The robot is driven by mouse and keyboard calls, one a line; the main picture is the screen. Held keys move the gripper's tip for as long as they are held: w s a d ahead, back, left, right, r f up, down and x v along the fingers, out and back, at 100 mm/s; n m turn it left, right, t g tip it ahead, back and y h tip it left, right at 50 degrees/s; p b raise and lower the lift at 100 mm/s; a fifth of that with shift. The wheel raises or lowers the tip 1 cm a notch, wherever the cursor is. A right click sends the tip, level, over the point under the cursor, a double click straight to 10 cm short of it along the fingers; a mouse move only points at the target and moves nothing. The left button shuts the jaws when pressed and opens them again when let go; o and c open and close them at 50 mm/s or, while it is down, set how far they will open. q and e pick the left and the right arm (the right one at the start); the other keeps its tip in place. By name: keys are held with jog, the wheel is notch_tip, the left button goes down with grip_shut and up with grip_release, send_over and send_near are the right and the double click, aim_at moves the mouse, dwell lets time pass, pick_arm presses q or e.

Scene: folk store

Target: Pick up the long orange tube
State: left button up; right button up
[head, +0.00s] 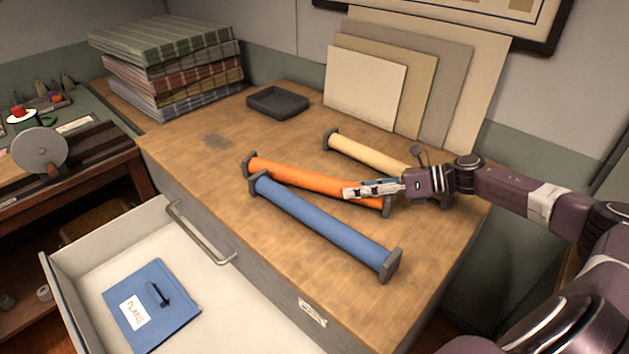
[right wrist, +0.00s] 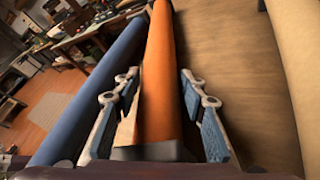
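The long orange tube (head: 300,178) with dark square end caps lies on the wooden counter top, between a blue tube and a cream tube. My right gripper (head: 352,191) is at the orange tube's right end, close to its end cap. In the right wrist view, the orange tube (right wrist: 160,75) runs between the two open fingers (right wrist: 162,112) of my right gripper. A gap shows between the tube and the right finger; the left finger is nearer to it. I cannot tell whether that finger touches it. My left gripper is not in view.
The blue tube (head: 320,222) lies in front of the orange one, and the cream tube (head: 368,154) behind it. Folded fabrics (head: 170,70), a dark tray (head: 277,102) and leaning boards (head: 365,88) stand farther back. An open drawer (head: 220,315) holds a blue folder (head: 165,310).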

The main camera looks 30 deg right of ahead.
jog(key=shift+w+a, duration=0.15)
jog(key=shift+w, duration=0.05)
jog(key=shift+f, duration=0.1)
grip_shut()
